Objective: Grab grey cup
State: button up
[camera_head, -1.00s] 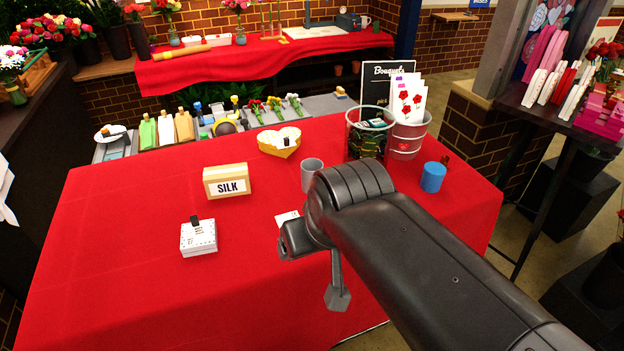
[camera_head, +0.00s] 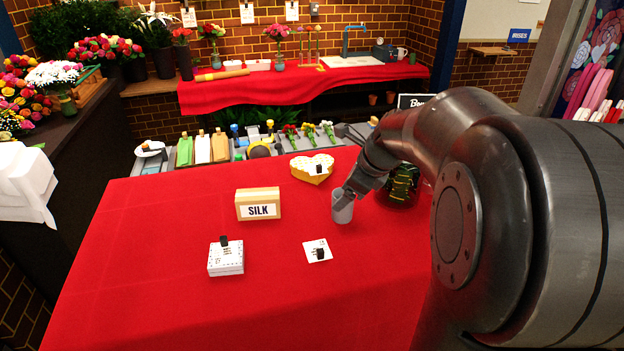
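The grey cup (camera_head: 342,208) stands upright on the red-covered table (camera_head: 150,235), right of the middle. My gripper (camera_head: 347,196) is at the cup's rim, coming in from the upper right, and it overlaps the cup's upper right part. The fingers are small and partly lost against the cup, so I cannot tell whether they are open or closed around it.
A SILK box (camera_head: 258,204) and a yellow heart box (camera_head: 312,168) stand left of and behind the cup. A white card (camera_head: 318,251) and a small white box (camera_head: 226,258) lie in front. A dark glass vase (camera_head: 402,185) stands close on the right. The front left cloth is clear.

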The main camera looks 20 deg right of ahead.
jog(key=w+d+f+m, duration=0.3)
jog(key=w+d+m, duration=0.1)
jog(key=d+m, duration=0.15)
jog(key=x, duration=0.3)
jog(key=a+x, duration=0.1)
jog(key=x, duration=0.6)
jog(key=shift+w+a, duration=0.25)
jog(key=shift+w, duration=0.2)
jog(key=shift+c, duration=0.4)
jog(key=c, duration=1)
